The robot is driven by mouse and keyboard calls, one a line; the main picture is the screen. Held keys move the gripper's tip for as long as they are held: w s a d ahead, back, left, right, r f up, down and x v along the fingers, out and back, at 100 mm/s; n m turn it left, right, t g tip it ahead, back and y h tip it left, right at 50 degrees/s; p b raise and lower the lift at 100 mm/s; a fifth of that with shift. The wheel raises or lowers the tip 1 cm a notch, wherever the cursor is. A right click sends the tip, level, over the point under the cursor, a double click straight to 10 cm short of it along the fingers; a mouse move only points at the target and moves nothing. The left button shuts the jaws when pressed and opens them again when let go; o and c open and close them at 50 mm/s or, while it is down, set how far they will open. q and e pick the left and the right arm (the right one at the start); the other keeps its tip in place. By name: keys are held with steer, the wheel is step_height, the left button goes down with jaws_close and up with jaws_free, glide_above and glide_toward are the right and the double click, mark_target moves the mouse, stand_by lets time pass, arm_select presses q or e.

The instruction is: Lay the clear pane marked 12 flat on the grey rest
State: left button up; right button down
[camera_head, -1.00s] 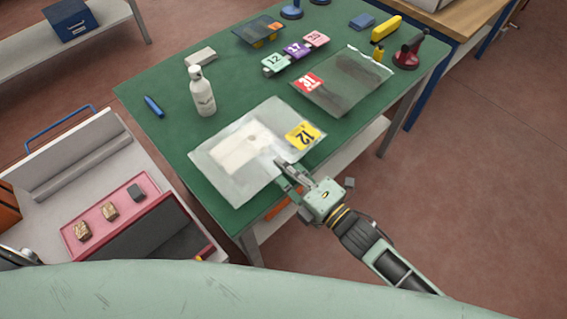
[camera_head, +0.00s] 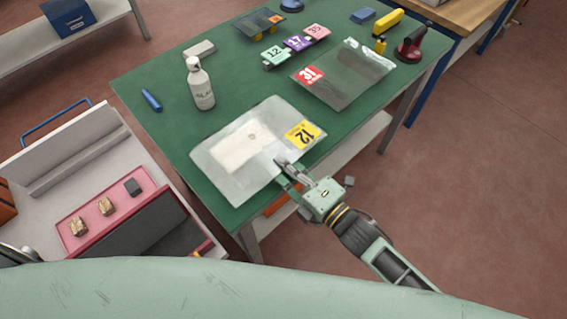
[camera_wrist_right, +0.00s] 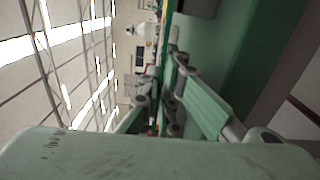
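The clear pane marked 12 (camera_head: 222,181), with a yellow tag (camera_head: 302,134), is level or nearly so over the front of the green table in the head view. Whether it touches the table is unclear. My right gripper (camera_head: 284,172) is at its near right edge, fingers closed around the edge. In the right wrist view the fingers (camera_wrist_right: 163,72) nearly meet along a thin line; the pane is hard to make out. A pale rectangle (camera_head: 238,150) shows through the pane; I cannot tell whether it is the grey rest. Only a grey piece, perhaps my left gripper (camera_head: 18,255), shows at the left edge.
On the green table (camera_head: 150,78) are a white bottle (camera_head: 201,88), a grey block (camera_head: 199,49), a blue marker (camera_head: 151,100), numbered tags (camera_head: 298,43), a pane marked 31 (camera_head: 345,80) and a red suction tool (camera_head: 411,45). A pink tray (camera_head: 88,212) holds small blocks at left.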

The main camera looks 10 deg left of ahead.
steer(key=shift+f+b, duration=0.3)
steer(key=shift+b, duration=0.1)
steer(key=c, duration=1.9)
jaws_free()
steer(key=shift+f, duration=0.1)
steer(key=shift+o, duration=0.2)
steer(key=shift+d+f, duration=0.1)
steer(key=shift+f, duration=0.1)
steer(key=v, duration=1.2)
steer(key=shift+r, duration=0.25)
